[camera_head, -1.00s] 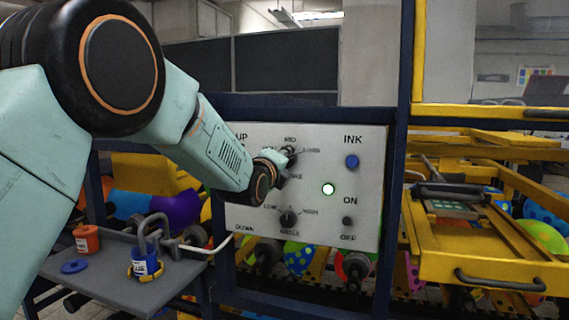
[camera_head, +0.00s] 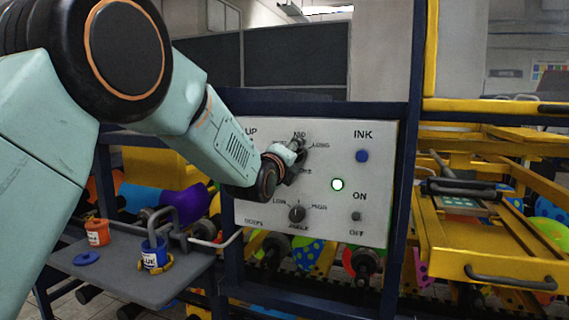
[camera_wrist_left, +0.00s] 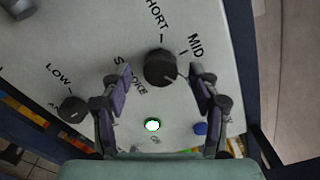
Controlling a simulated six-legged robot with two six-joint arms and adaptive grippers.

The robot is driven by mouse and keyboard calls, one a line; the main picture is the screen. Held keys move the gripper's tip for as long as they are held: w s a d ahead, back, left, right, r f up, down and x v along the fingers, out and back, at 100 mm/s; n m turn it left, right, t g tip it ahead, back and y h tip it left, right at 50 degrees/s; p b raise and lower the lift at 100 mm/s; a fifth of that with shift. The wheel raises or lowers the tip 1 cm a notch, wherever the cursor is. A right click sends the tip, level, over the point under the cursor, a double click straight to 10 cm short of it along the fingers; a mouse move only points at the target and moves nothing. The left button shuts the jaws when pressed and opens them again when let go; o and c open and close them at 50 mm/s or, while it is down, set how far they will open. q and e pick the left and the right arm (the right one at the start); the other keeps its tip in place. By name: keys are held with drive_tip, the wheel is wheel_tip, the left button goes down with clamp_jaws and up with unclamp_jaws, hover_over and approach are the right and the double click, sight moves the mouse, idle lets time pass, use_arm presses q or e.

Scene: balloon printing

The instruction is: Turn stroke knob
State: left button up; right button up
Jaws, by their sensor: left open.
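The stroke knob (camera_wrist_left: 160,67) is a round black knob on the white control panel, below the SHORT and MID labels in the left wrist view. My left gripper (camera_wrist_left: 161,76) is open, with one finger on each side of the knob. I cannot tell whether the fingers touch it. In the head view my left gripper (camera_head: 297,148) is at the panel (camera_head: 320,130) just under MID, largely hiding the knob. LONG is readable to its right. My right gripper is not in view.
Close by on the panel are the angle knob (camera_head: 297,214), a blue ink button (camera_head: 362,156), a lit light (camera_head: 337,184) and an on/off switch (camera_head: 356,217). A grey shelf (camera_head: 190,283) with ink pots is at left. A yellow frame (camera_head: 450,262) stands at right.

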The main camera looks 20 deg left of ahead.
use_arm(q)
drive_tip(key=s, duration=1.1)
drive_tip(key=shift+s+a, duration=0.2)
drive_tip(key=shift+w, duration=0.1)
